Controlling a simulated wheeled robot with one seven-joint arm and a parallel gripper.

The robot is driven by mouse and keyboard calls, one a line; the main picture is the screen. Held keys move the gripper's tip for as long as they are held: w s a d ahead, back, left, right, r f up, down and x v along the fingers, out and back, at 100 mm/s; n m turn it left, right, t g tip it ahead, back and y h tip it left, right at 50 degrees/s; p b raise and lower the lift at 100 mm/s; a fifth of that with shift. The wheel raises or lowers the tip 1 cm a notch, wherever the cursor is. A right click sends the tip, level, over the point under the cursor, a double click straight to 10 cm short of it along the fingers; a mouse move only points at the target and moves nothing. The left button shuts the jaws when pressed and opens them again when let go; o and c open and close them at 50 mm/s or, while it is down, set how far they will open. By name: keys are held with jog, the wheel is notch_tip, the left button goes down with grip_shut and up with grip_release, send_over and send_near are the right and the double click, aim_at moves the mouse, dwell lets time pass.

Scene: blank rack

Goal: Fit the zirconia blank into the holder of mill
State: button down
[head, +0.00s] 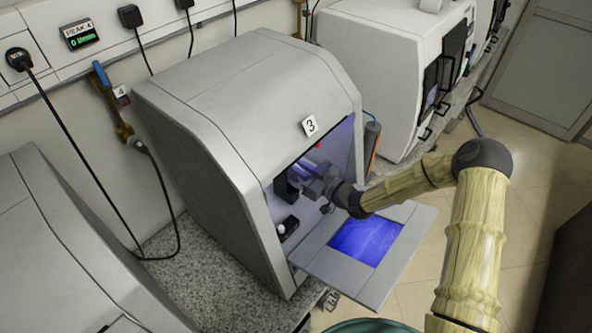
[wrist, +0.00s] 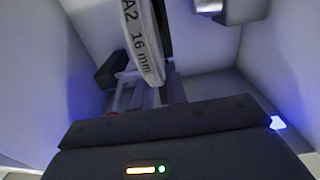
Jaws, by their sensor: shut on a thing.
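The mill (head: 240,110) is a grey cabinet marked 3 with its front door open. My gripper (head: 318,176) reaches in through the opening. In the wrist view my gripper (wrist: 158,92) is shut on the zirconia blank (wrist: 141,40), a white disc seen nearly edge-on and marked A2 16 mm. The blank is upright and slightly tilted, inside the chamber. A dark block (wrist: 122,69) shows just left of the blank; I cannot tell whether it is part of the holder or whether the blank touches it. In the head view the blank is not clearly visible.
The open door (head: 402,262), with a blue-lit window, juts out below my arm. A metal part (wrist: 208,6) hangs at the chamber's upper right. Another white machine (head: 385,75) stands to the right, and a grey one (head: 60,250) at left. Chamber walls are close around my gripper.

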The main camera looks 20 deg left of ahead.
jog(key=r+b+v, duration=0.4)
jog(key=b+v, duration=0.3)
jog(key=v, duration=1)
jog(key=shift+d, duration=0.25)
jog(key=shift+s+r, duration=0.1)
jog(key=shift+r, duration=0.05)
